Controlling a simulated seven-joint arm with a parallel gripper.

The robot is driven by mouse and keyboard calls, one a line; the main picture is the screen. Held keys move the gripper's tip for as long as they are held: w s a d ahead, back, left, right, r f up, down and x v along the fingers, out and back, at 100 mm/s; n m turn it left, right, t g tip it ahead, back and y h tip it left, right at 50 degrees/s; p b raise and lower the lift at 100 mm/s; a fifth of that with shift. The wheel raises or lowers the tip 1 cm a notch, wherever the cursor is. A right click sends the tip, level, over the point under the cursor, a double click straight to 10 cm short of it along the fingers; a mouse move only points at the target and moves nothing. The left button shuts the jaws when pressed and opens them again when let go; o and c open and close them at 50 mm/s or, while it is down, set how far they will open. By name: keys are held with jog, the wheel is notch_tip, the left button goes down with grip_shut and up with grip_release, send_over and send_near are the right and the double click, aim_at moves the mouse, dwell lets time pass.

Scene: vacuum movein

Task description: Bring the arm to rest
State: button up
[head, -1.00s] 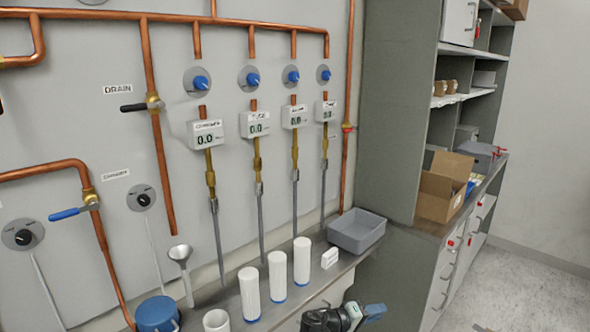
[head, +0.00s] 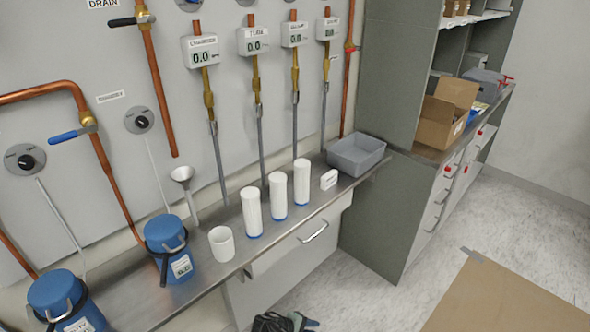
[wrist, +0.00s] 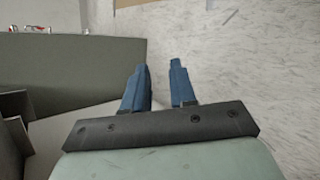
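My gripper (wrist: 160,72) shows in the wrist view with its two blue fingers apart and only pale floor between them. It is open and empty. In the head view a dark part of my arm and a small blue-grey piece (head: 305,321) show at the bottom edge, below the bench front. The rest of my arm is out of the frame there. Nothing touches the fingers in the wrist view.
A steel bench (head: 225,208) carries three white cylinders (head: 277,196), a white cup (head: 221,244), blue canisters (head: 168,245) and a grey bin (head: 357,154). A drawer handle (head: 313,233) sticks out. Open floor (head: 400,290) lies right of the bench, with a brown mat (head: 510,295).

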jog(key=s+d+f+m+g+y, duration=0.2)
jog(key=s+d+f+g, duration=0.25)
jog(key=s, duration=0.25)
jog(key=s+d+f+m+g+y, duration=0.1)
jog(key=s+d+f+m+g, duration=0.15)
jog(key=s+d, duration=0.45)
jog(key=s+f+m+g+y, duration=0.1)
jog(key=s+m+g+y, duration=0.2)
jog(key=s, duration=1)
jog(key=m+y, duration=0.3)
jog(key=shift+s+d+g+y, duration=0.15)
jog(key=shift+g+y, duration=0.15)
jog(key=shift+y, duration=0.1)
jog(key=shift+o, duration=0.3)
